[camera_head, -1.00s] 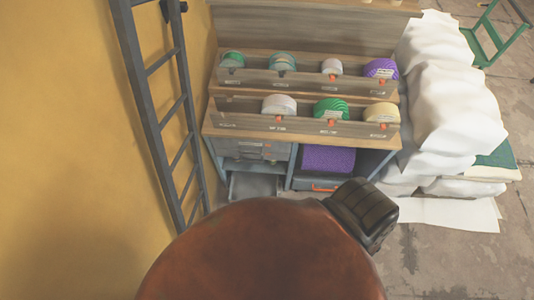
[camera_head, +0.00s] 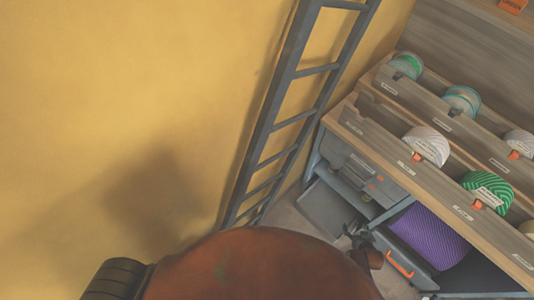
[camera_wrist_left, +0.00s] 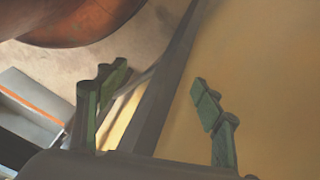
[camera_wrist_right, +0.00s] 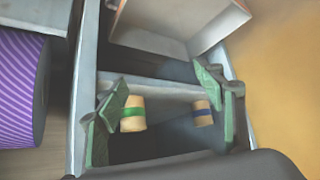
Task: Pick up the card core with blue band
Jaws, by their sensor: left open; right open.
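The card core with blue band (camera_wrist_right: 202,113) is a small tan cylinder inside an open grey drawer in the right wrist view. A similar card core with green band (camera_wrist_right: 132,114) is to its left, close to the left finger. My right gripper (camera_wrist_right: 165,106) is open above the drawer, its fingers framing both cores, with nothing held. In the head view my right gripper (camera_head: 362,240) is small and dark beside the open drawer (camera_head: 328,208); no cores are discernible there. My left gripper (camera_wrist_left: 160,105) is open and empty in its wrist view, near the ladder rail and yellow wall.
A dark ladder (camera_head: 290,120) leans at the yellow wall (camera_head: 130,100), left of the drawer. A wooden shelf (camera_head: 400,150) with several striped rolls stands above. A purple roll (camera_head: 430,236) lies in a compartment right of the drawer, above an orange-handled drawer (camera_head: 400,264).

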